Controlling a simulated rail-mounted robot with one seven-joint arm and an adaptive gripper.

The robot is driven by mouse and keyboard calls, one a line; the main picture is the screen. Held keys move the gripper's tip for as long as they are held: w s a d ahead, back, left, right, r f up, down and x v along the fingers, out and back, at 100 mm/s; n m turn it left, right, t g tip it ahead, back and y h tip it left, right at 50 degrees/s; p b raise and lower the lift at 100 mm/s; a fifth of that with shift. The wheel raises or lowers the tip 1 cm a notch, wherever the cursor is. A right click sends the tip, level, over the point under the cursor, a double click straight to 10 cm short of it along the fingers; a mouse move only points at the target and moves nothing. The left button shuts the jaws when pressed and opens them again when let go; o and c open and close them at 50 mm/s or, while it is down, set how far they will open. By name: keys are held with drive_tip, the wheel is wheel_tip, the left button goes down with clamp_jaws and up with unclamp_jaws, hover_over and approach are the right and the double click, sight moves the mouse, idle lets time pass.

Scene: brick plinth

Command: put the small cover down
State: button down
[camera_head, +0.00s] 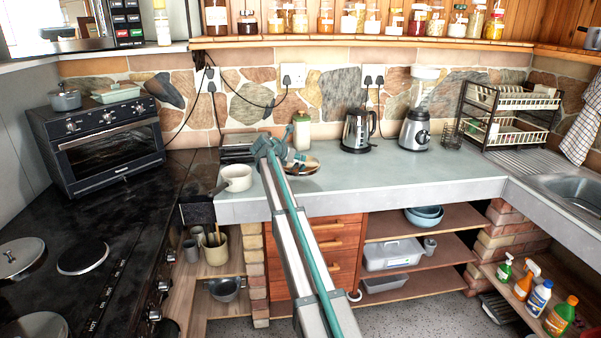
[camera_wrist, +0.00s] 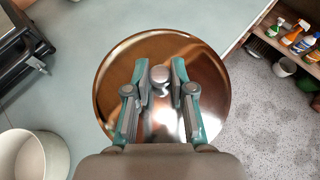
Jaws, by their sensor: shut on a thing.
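The small cover (camera_wrist: 115,85) is a round, shiny, copper-brown lid with a grey knob (camera_wrist: 159,75) at its centre. My gripper (camera_wrist: 160,80) is shut on the knob from above, one finger on each side. In the head view the cover (camera_head: 311,164) shows at the end of my arm, over the counter (camera_head: 370,175) near its front edge. My gripper (camera_head: 292,158) is partly hidden there by my own arm. I cannot tell how large the gap is between the cover and the counter.
A cream pot (camera_head: 238,179) stands left of the cover and also shows in the wrist view (camera_wrist: 50,150). A black appliance (camera_head: 238,147) is behind it. A jar (camera_head: 302,132), a kettle (camera_head: 357,131) and a blender (camera_head: 415,130) stand farther back. The counter to the right is clear.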

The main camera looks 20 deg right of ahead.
drive_tip(key=w+f, duration=0.1)
drive_tip(key=w, duration=0.1)
drive_tip(key=w+d+p, duration=0.1)
drive_tip(key=w, duration=0.1)
drive_tip(key=w+f, duration=0.1)
drive_tip(key=w, duration=0.1)
drive_tip(key=shift+w+d+f, duration=0.1)
drive_tip(key=shift+d+f, duration=0.2)
drive_tip(key=shift+f, duration=0.05)
drive_tip(key=w+f, duration=0.1)
drive_tip(key=f, duration=0.1)
drive_tip(key=w+f+p, duration=0.1)
drive_tip(key=shift+w+d+f, duration=0.3)
drive_tip(key=shift+d+f, duration=0.1)
drive_tip(key=shift+w+d+f+p, duration=0.2)
drive_tip(key=shift+w+f+p, duration=0.1)
drive_tip(key=shift+w+f, duration=0.5)
drive_tip(key=shift+s+f+p, duration=0.2)
drive_tip(key=shift+f+p, duration=0.35)
drive_tip(key=shift+f, duration=1.1)
drive_tip(key=shift+f, duration=0.1)
drive_tip(key=c, duration=1)
unclamp_jaws()
